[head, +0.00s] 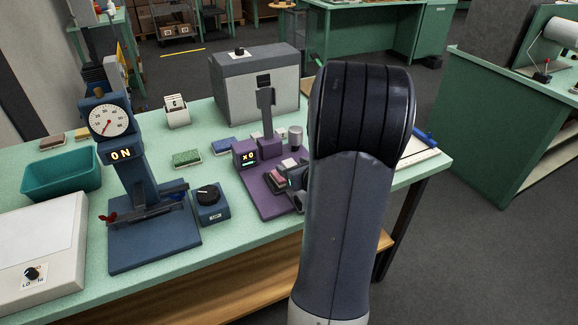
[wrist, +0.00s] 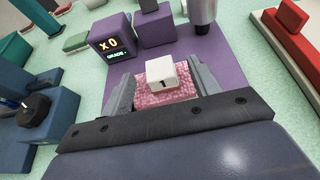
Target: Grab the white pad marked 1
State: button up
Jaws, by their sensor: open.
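I cannot tell whether the fingers touch the block. In the head view my arm hides most of this spot; part of the pink block (head: 279,174) shows on the purple machine (head: 262,198).
The purple machine has a display reading "x0" (wrist: 111,44) and a grey cylinder (wrist: 201,10) close behind the pad. A blue press with a dial (head: 109,120) and a knob box (head: 208,204) stand to the left.

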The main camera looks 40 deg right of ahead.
aim_at(291, 165)
jog(key=shift+x, duration=1.55)
jog(key=shift+c, duration=0.5)
jog(key=c, duration=1)
jog(key=shift+o, duration=0.2)
